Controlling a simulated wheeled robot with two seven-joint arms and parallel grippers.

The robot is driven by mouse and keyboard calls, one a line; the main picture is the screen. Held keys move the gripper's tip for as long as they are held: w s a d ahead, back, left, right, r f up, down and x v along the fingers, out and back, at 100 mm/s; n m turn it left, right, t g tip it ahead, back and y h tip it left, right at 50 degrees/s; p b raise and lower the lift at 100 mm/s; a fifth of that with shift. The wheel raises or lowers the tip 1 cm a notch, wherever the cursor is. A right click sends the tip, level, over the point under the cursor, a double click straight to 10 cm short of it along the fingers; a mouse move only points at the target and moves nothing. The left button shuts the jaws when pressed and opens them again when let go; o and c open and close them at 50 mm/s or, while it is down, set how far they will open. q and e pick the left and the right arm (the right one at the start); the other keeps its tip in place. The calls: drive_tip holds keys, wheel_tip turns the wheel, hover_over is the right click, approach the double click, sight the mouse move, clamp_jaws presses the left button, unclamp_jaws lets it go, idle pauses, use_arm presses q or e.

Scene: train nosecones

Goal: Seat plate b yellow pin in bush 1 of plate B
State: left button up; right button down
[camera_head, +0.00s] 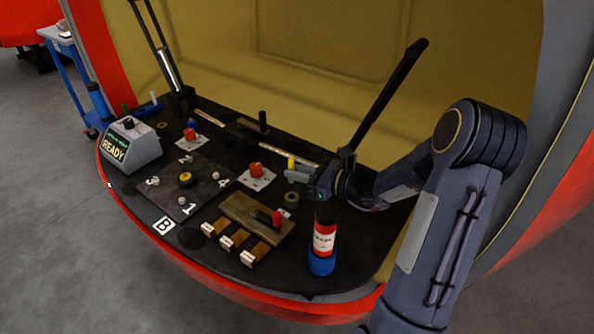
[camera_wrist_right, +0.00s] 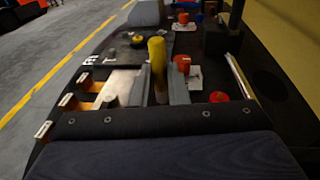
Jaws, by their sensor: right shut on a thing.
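My right gripper (camera_head: 297,173) is shut on the yellow pin (camera_head: 291,163), which stands upright between the fingers. In the right wrist view the yellow pin (camera_wrist_right: 157,58) rises between my right gripper's fingers (camera_wrist_right: 160,90). Plate B (camera_head: 207,179) is a dark square plate left of the gripper, with its B label (camera_head: 163,225) at the front. Painted digits mark its corners, and the 1 (camera_head: 189,209) is at the near corner. A small light bush (camera_head: 182,201) sits beside the 1. A yellow round knob (camera_head: 186,178) is at the plate's centre. The pin is held apart from the plate. My left gripper is not in view.
A red-and-blue canister (camera_head: 322,245) stands below my gripper. A READY box (camera_head: 133,144) is at left.

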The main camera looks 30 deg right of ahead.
drive_tip(key=b, duration=0.3)
hover_over(297, 199)
drive_tip(key=shift+d+f, duration=0.1)
drive_tip(key=shift+f, duration=2.1)
drive_tip(key=shift+f+b, duration=2)
drive_tip(key=shift+f, duration=0.15)
drive_tip(key=c, duration=1.3)
unclamp_jaws()
drive_tip(key=shift+f, duration=0.1)
drive_tip(key=shift+c, duration=0.2)
drive_tip(key=shift+s, duration=0.15)
drive_tip(key=p+v, duration=0.1)
drive_tip(key=v, duration=0.6)
drive_tip(key=shift+s+d, duration=0.25)
drive_tip(key=shift+d, duration=0.05)
